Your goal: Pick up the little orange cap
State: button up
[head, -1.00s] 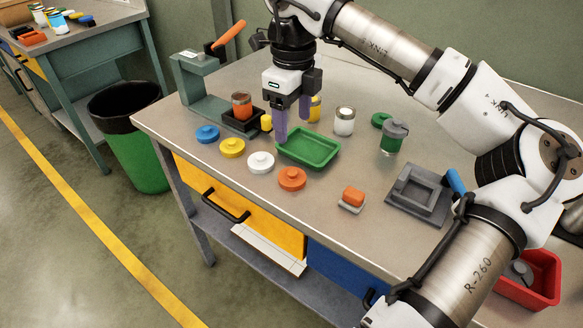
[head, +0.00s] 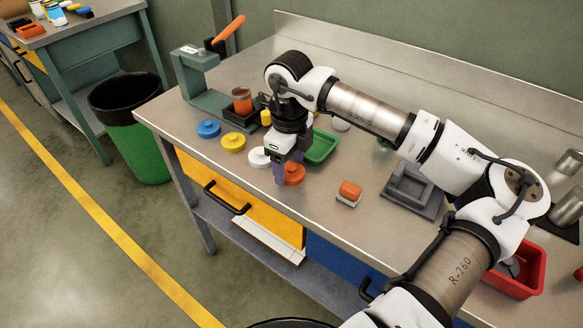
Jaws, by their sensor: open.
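The little orange cap (head: 295,174) is a round orange disc near the front edge of the workbench. My gripper (head: 288,170) is right over it, pointing down, with its purple fingers open. The fingers hide part of the cap, and I cannot tell whether they touch it. Nothing shows held in the gripper.
A white cap (head: 258,157), a yellow cap (head: 233,142) and a blue cap (head: 208,128) lie in a row to the left. A green tray (head: 323,147) sits close behind my gripper. An orange-topped block (head: 350,190) and a grey fixture (head: 415,190) stand to the right.

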jog(key=shift+c, duration=0.4)
jog(key=c, duration=0.7)
jog(key=shift+o, duration=0.2)
jog(key=shift+r, duration=0.1)
